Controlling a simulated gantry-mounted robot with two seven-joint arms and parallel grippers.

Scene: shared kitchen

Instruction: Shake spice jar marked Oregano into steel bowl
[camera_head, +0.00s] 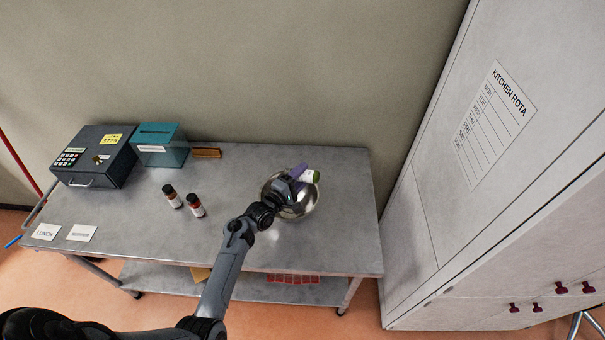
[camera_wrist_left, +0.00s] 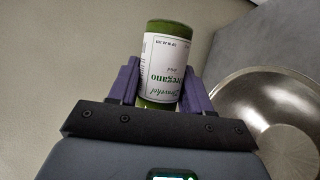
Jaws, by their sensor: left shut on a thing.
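The oregano jar (camera_wrist_left: 165,65) has a white label with green lettering and green at both ends. My left gripper (camera_head: 300,174) is shut on this jar, with a purple finger on each side of it. In the head view the jar (camera_head: 311,177) lies tilted above the steel bowl. The steel bowl (camera_head: 306,207) stands on the right part of the table, partly hidden by my gripper. The bowl also shows in the left wrist view (camera_wrist_left: 265,110), to the right of and beyond the jar. My right gripper is not in view.
A dark keypad box (camera_head: 100,152), a teal slotted box (camera_head: 160,145) and a brown block (camera_head: 206,153) are at the back left. A tall cabinet (camera_head: 480,180) stands right of the table.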

